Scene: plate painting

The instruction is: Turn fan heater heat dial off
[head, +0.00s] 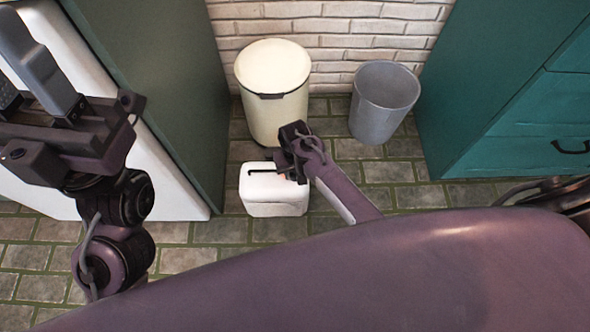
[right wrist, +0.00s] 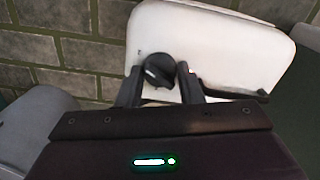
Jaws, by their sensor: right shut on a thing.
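The white fan heater (head: 273,196) stands on the tiled floor in front of the cream bin. In the right wrist view its white top (right wrist: 215,45) fills the upper right, with a round black dial (right wrist: 158,70) bearing a light mark. My right gripper (right wrist: 159,82) is shut on this dial, one finger on each side of it. In the head view my right gripper (head: 289,170) is at the heater's top and hides the dial.
A cream lidded bin (head: 272,105) stands just behind the heater, and a grey open bin (head: 384,102) stands to its right. A green panel (head: 165,80) rises on the left and teal drawers (head: 530,120) on the right. Floor is clear right of the heater.

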